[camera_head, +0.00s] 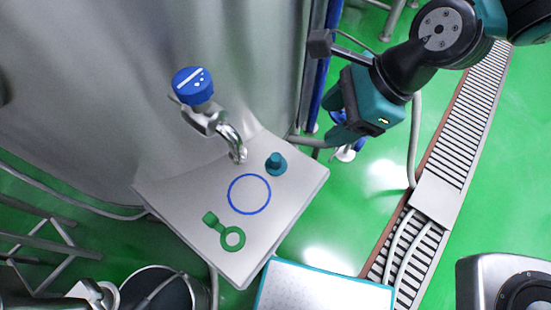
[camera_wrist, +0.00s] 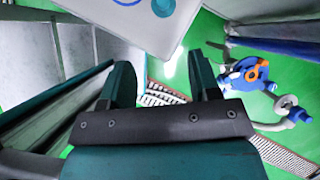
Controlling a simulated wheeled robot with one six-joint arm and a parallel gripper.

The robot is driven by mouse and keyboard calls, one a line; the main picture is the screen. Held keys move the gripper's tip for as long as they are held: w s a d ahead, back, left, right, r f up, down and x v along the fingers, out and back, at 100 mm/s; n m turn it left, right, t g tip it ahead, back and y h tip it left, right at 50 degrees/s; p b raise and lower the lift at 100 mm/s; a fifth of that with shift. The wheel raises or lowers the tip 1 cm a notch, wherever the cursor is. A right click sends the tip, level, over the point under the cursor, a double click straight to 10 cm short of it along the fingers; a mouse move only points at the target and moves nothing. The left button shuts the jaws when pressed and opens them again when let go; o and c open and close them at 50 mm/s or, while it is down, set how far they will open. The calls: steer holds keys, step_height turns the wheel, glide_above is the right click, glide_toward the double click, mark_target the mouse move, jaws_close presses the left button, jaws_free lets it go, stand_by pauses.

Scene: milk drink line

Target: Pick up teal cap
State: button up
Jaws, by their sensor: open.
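The teal cap (camera_head: 276,163) stands on the white shelf (camera_head: 300,190), right of a blue ring marking (camera_head: 249,194). It also shows at the top edge of the wrist view (camera_wrist: 163,7), partly cut off. My gripper (camera_head: 336,117) is to the upper right of the cap in the head view, apart from it, beyond the shelf's edge. In the wrist view, its two fingers (camera_wrist: 160,72) are spread with nothing between them.
A metal tap (camera_head: 210,120) with a blue knob (camera_head: 193,85) rises beside the cap. A teal-edged white surface (camera_head: 325,289) is below. A blue valve (camera_wrist: 250,73) is right of the fingers.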

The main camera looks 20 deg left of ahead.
glide_toward(277, 157)
steer(key=shift+m, duration=0.4)
steer(key=x, duration=0.5)
steer(key=shift+s+d+f, duration=0.15)
steer(key=shift+s, duration=0.1)
steer(key=shift+w+x, duration=0.15)
steer(key=shift+x, duration=1.2)
steer(key=shift+w+x, duration=0.1)
steer(key=shift+x, duration=1.3)
steer(key=c, duration=1)
